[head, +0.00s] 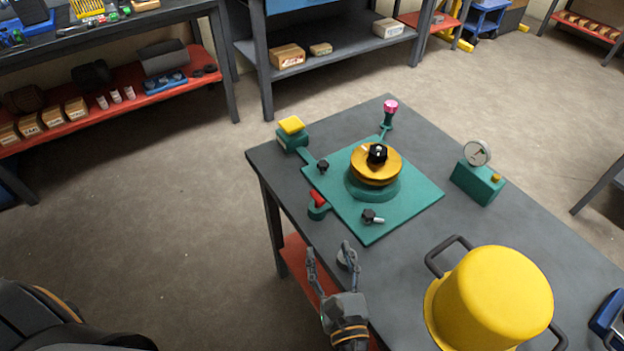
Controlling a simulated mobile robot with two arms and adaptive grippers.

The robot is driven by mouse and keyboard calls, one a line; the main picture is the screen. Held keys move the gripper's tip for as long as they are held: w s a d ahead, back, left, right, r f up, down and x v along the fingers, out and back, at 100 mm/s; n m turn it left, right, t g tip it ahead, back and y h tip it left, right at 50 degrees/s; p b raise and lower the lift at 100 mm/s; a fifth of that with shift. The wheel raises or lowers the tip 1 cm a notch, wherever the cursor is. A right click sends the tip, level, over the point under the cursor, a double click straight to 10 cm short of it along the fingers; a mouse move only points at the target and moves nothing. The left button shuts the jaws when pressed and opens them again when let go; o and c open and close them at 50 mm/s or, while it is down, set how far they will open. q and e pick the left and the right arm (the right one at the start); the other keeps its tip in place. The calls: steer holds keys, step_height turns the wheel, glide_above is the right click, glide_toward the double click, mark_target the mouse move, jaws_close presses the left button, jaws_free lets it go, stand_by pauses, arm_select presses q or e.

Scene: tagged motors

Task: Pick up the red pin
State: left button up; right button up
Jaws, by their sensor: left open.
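My left gripper (329,248) is open and empty. Its fingers point toward the table, nearer the camera than the pin and apart from it in the picture. My right gripper is not in view.
The plate carries a yellow-orange disc (369,168) with a black knob and small black knobs around it. A yellow block (291,126), pink knob (391,106), dial gauge (477,153) and large yellow pot (495,298) stand around it. Shelves line the back.

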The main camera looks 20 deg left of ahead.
mark_target(317, 199)
arm_select(q)
steer(key=shift+w+a+r, duration=0.15)
steer(key=shift+w, duration=0.3)
steer(key=shift+w+a+r, duration=0.1)
steer(key=shift+w+a, duration=0.05)
steer(key=shift+w, duration=0.25)
steer(key=p+x, duration=0.1)
steer(key=x, duration=0.4)
steer(key=shift+w+a+r, duration=0.1)
steer(key=shift+w+a, duration=0.1)
steer(key=shift+w, duration=0.1)
steer(key=shift+w+a, duration=0.2)
steer(key=shift+w, duration=0.15)
steer(key=shift+w+a, duration=0.1)
steer(key=shift+w, duration=0.1)
steer(key=p+x, duration=0.1)
steer(key=x, duration=0.3)
steer(key=shift+w+a, duration=0.1)
steer(key=shift+w, duration=0.15)
steer(key=shift+w+a, duration=0.25)
steer(key=shift+w, duration=0.15)
steer(key=c, duration=1)
jaws_close()
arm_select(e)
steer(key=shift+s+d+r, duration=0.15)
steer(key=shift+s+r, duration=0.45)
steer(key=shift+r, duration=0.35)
